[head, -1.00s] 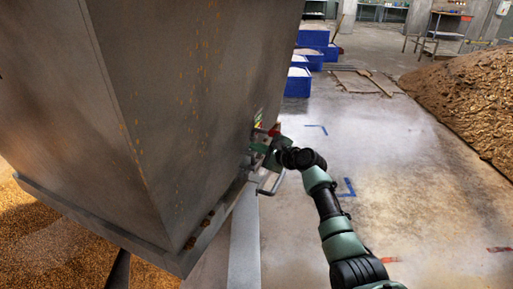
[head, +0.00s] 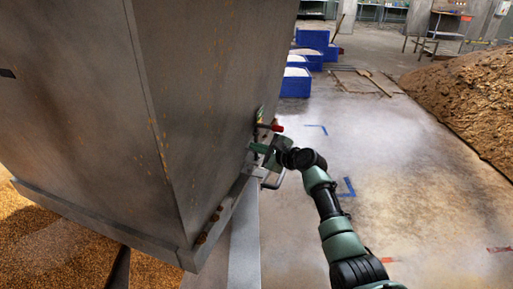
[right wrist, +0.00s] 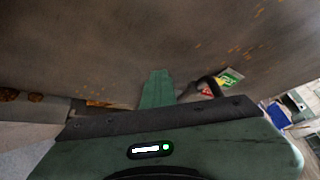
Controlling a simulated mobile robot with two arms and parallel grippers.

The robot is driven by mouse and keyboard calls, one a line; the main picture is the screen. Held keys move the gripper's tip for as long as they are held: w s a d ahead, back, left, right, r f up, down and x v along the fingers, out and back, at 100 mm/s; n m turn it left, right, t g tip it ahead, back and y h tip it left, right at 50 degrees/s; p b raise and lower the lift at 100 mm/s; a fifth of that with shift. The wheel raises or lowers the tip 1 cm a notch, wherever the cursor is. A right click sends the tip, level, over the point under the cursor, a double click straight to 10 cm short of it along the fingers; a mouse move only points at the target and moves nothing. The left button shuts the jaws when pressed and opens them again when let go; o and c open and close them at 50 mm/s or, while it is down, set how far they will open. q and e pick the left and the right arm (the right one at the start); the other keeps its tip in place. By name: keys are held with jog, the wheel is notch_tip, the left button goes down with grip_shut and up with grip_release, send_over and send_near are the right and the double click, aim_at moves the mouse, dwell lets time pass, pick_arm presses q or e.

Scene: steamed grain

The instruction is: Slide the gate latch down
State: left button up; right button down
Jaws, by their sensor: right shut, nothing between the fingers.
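The gate latch (head: 275,127) shows in the head view as a small red-tipped handle on the side of the big metal hopper (head: 215,100). My right gripper (head: 258,149) is just below the red handle, close against the hopper wall. Its fingers are shut and empty; in the right wrist view the green fingers (right wrist: 157,88) point at the hopper wall. A dark bar (right wrist: 208,86), perhaps part of the latch, stands beside them to the right. I cannot tell whether the gripper touches the latch. My left gripper is in neither view.
A metal loop handle (head: 274,181) sits below my right gripper. A coloured label (right wrist: 230,78) is on the hopper wall. Grain (head: 55,240) lies at lower left, a brown heap (head: 465,95) at right. Blue bins (head: 295,84) stand behind. The floor at right is mostly clear.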

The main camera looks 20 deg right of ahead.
jog(key=c, duration=1.2)
grip_release()
jog(key=shift+o, duration=0.2)
jog(key=shift+s, duration=0.1)
jog(key=v, duration=0.7)
jog(key=shift+s, duration=0.25)
jog(key=shift+d, duration=0.15)
